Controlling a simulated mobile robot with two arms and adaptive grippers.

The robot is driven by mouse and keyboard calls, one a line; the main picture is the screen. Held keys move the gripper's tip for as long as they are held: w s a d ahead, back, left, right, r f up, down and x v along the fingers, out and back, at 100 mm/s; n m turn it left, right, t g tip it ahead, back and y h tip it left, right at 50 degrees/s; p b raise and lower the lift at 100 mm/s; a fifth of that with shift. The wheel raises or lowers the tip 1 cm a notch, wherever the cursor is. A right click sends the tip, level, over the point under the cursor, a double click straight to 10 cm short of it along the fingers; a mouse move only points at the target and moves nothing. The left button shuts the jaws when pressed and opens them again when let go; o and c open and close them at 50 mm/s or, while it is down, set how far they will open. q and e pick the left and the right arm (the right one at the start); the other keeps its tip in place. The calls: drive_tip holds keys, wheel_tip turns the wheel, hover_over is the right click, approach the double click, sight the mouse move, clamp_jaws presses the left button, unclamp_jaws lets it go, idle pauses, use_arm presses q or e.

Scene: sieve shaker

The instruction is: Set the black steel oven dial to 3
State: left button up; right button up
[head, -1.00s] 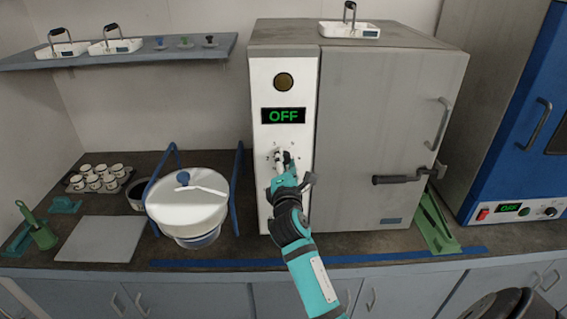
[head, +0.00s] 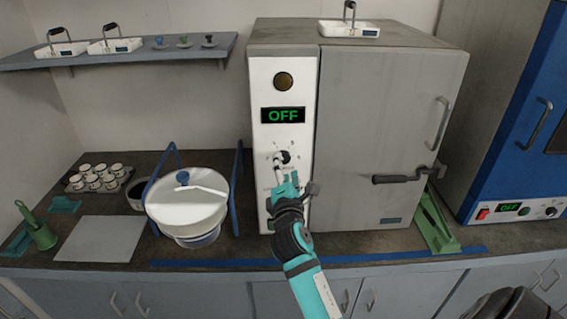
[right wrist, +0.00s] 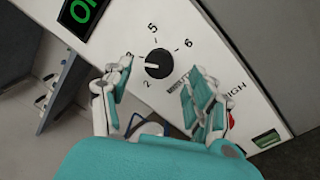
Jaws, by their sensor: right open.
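The black dial (head: 283,158) is on the white control panel of the grey oven (head: 390,120), below a display (head: 283,115) reading OFF in green. In the right wrist view the dial (right wrist: 158,63) has a white mark pointing to the left of the picture; the number there is partly hidden by a finger. Numbers 2, 5 and 6 can be read around it. My right gripper (head: 286,180) is open just below and in front of the dial. In the right wrist view its fingers (right wrist: 160,78) are spread either side, apart from the dial. My left gripper is not in view.
The oven door handle (head: 400,179) and a green stand (head: 437,225) are to the right. A blue oven (head: 515,130) stands farther right.

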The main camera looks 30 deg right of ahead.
drive_tip(key=v, duration=0.8)
drive_tip(key=shift+s+a, duration=0.2)
drive_tip(key=shift+s, duration=0.15)
drive_tip(key=shift+f, duration=0.1)
